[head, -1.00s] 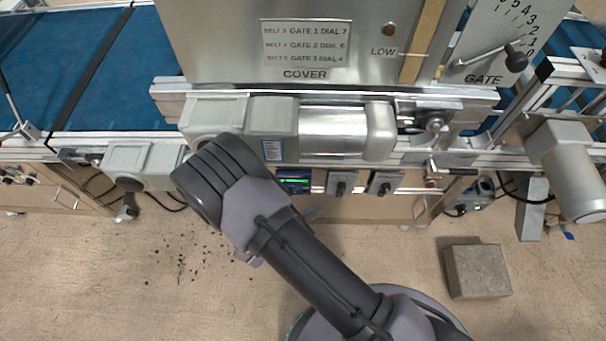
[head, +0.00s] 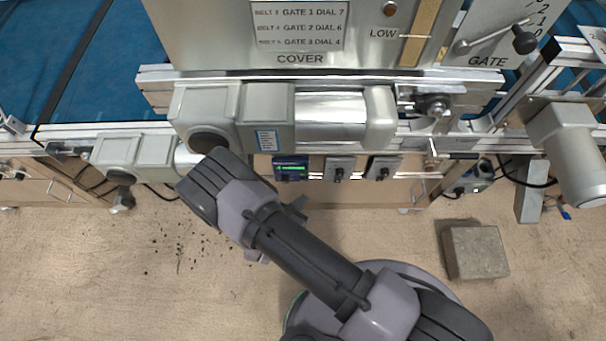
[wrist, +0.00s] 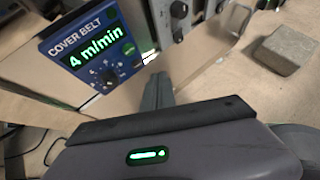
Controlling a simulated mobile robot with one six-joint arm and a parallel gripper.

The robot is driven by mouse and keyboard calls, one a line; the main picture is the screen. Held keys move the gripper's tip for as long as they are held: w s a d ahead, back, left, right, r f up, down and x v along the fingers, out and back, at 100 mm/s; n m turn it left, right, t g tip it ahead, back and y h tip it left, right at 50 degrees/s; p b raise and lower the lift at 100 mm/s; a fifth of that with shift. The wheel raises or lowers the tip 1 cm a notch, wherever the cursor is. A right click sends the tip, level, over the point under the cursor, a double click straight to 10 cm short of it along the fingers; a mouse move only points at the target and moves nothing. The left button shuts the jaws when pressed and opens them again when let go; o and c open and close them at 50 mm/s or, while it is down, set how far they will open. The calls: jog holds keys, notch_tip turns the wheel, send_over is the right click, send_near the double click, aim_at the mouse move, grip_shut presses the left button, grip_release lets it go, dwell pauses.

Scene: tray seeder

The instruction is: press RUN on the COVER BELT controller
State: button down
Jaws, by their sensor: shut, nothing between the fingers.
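The COVER BELT controller (wrist: 93,45) is a blue panel in the wrist view, at upper left. Its display (wrist: 94,44) reads 4 m/min in green. A dark knob (wrist: 107,76) sits below the display, with a small green button (wrist: 129,48) to its right. The controller also shows in the head view (head: 290,169), under the grey motor housing. My gripper (wrist: 159,80) is shut and empty. Its fingertips appear below and to the right of the green button, apart from the panel; the exact gap is unclear. In the head view my wrist covers most of the gripper.
Two grey switch boxes (head: 339,169) (head: 383,168) hang right of the controller. The grey motor housing (head: 215,118) juts out above it. A stone block (head: 474,252) lies on the floor at right. Dark crumbs (head: 180,245) lie on the floor at left.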

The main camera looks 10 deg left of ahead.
aim_at(303, 174)
jog(key=shift+w+a, duration=0.2)
jog(key=shift+w, duration=0.7)
jog(key=shift+w+a, duration=0.25)
jog(key=shift+w, duration=0.6)
jog(key=shift+w+a, duration=0.2)
jog(key=shift+w, duration=0.7)
jog(key=shift+w+a, duration=0.1)
jog(key=shift+w, duration=0.3)
